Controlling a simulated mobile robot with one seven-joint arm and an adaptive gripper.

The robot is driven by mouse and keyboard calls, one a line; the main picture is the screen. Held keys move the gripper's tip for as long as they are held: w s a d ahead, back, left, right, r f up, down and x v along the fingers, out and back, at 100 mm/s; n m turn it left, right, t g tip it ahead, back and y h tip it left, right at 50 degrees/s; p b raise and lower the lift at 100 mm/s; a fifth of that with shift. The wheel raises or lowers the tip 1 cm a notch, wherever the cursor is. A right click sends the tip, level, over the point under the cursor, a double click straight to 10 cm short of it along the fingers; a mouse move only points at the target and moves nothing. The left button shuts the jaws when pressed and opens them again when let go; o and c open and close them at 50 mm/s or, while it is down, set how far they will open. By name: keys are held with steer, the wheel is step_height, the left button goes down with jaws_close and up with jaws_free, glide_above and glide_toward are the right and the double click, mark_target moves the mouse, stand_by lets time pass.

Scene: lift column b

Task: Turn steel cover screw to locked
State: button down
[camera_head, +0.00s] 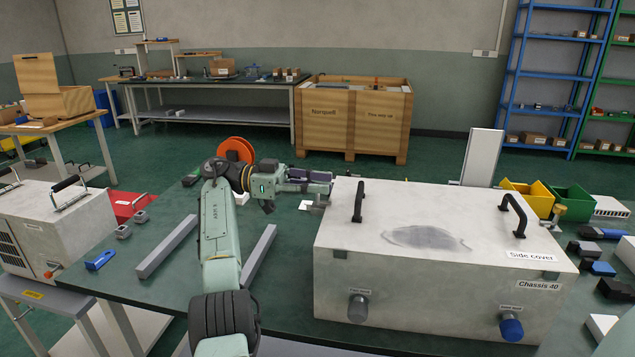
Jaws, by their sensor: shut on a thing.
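The steel cover screw (357,308) is a grey round knob low on the left of the near face of the white chassis (420,290). A small label sits above it, too small to read. A blue knob (511,327) is on the same face to the right. My gripper (320,203) is beyond the chassis's left edge, well behind and above the steel screw and apart from it. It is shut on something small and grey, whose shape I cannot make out. The fingertips are small and partly hidden.
The chassis top carries two black handles (359,201) and a dark smudge. Grey bars (168,246) and a blue tool (100,260) lie on the green bench at left. Yellow (530,198) and green bins (572,203) stand behind the chassis at right.

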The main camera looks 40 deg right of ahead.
steer(key=shift+f, duration=0.15)
steer(key=c, duration=1.4)
jaws_free()
steer(key=shift+c, duration=0.2)
step_height(320, 180, up, 10)
steer(key=shift+r, duration=0.1)
